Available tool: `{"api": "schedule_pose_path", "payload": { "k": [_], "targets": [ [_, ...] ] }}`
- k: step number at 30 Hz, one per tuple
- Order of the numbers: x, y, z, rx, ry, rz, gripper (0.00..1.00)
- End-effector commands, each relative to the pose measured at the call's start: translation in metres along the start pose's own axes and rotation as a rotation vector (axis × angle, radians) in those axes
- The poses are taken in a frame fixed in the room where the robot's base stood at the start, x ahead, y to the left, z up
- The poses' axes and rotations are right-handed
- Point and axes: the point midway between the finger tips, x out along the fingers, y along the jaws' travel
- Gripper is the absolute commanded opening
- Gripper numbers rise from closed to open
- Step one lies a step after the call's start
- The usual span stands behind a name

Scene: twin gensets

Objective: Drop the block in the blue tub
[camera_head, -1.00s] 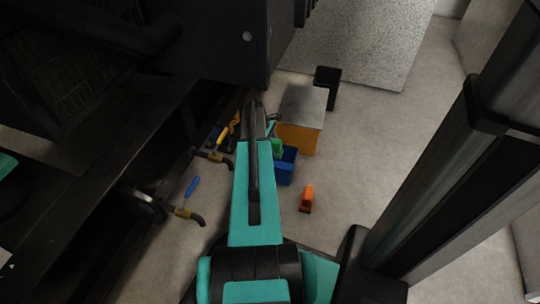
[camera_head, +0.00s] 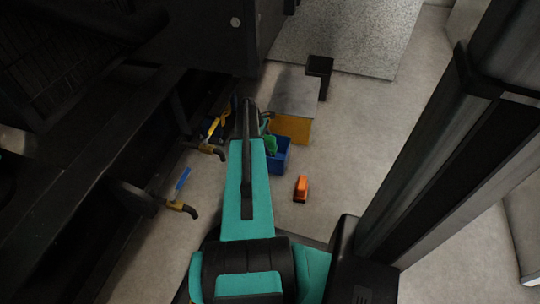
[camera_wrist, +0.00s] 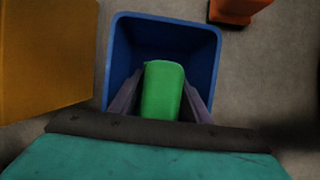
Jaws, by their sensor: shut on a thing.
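The blue tub (camera_wrist: 205,47) stands on the floor and fills the upper middle of the wrist view. In the head view the tub (camera_head: 280,160) shows just right of my arm. The green block (camera_wrist: 162,90) is between the fingers of my gripper (camera_wrist: 160,98), which is shut on it. From above, the block lies over the near part of the tub's opening; its height relative to the rim is hard to tell. In the head view a bit of green block (camera_head: 270,146) shows beside the tub, and my arm hides the fingers.
A yellow box with a grey top (camera_head: 291,128) stands beside the tub. An orange object (camera_head: 301,188) lies on the floor to the right. Pipes with valves, one with a blue handle (camera_head: 183,179), stick out from the dark machine at left. Open floor lies right.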

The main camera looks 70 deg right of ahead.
Motion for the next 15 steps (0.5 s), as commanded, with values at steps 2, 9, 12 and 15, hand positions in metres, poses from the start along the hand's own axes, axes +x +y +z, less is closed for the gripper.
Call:
{"api": "schedule_pose_path", "payload": {
  "k": [2,9,12,15],
  "targets": [
    [0.002,0.0,0.0,0.001,0.0,0.0,0.19],
    [0.001,0.0,0.0,0.001,0.0,0.0,0.19],
    [0.005,0.0,-0.001,0.001,0.0,0.0,0.19],
    [0.014,0.0,-0.005,0.001,0.0,-0.001,0.19]
  ]
}}
